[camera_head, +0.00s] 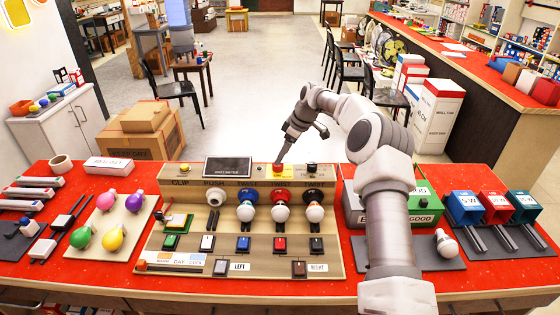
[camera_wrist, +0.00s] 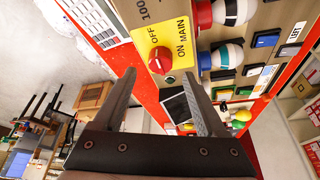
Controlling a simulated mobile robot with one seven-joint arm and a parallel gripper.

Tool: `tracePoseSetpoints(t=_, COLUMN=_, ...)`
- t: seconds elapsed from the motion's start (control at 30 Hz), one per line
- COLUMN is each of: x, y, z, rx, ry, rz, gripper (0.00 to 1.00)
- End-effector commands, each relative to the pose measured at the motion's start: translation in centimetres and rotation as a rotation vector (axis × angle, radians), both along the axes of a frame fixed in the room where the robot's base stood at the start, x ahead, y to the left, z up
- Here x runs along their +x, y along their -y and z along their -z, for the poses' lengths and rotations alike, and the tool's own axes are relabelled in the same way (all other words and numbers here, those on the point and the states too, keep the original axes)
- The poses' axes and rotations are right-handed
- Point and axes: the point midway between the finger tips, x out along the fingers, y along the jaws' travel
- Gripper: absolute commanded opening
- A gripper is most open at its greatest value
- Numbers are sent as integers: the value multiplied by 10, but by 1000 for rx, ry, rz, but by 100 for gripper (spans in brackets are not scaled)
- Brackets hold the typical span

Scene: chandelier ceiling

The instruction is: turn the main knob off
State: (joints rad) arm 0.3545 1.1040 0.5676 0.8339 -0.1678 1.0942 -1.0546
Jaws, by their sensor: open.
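The main knob (camera_wrist: 160,60) is round and red on a yellow plate (camera_wrist: 166,42) lettered OFF, ON and MAIN. A small pale mark shows at the knob's lower edge in the wrist view; I cannot tell clearly which setting it is on. In the head view the yellow plate (camera_head: 286,172) sits at the top back of the tan control panel (camera_head: 170,240), and my gripper partly hides the knob. My gripper (camera_wrist: 159,74) is open, its fingers apart on either side of the knob's line, slightly short of it. No contact shows.
Bulbs in sockets (camera_head: 281,213) stand in a row in front of the plate, with a dark screen (camera_head: 228,167) to its left. A green box (camera_head: 424,203) stands right of the panel. Coloured bulbs (camera_head: 114,238) lie on a board at left.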

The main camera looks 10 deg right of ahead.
Motion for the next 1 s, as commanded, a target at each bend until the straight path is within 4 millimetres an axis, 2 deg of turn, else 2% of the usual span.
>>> tracePoseSetpoints(t=0.03, x=-2, y=5, z=-13, rx=-2, ry=3, rz=1, gripper=74)
tracePoseSetpoints(t=0.3, x=-16, y=26, z=-75, rx=-2, ry=4, rz=0, gripper=74)
tracePoseSetpoints(t=0.5, x=-24, y=38, z=-108, rx=-2, ry=3, rz=0, gripper=74)
tracePoseSetpoints(t=0.7, x=-27, y=42, z=-121, rx=-2, ry=1, rz=-1, gripper=74)
tracePoseSetpoints(t=1.0, x=-28, y=42, z=-122, rx=-1, ry=0, rz=-1, gripper=74)
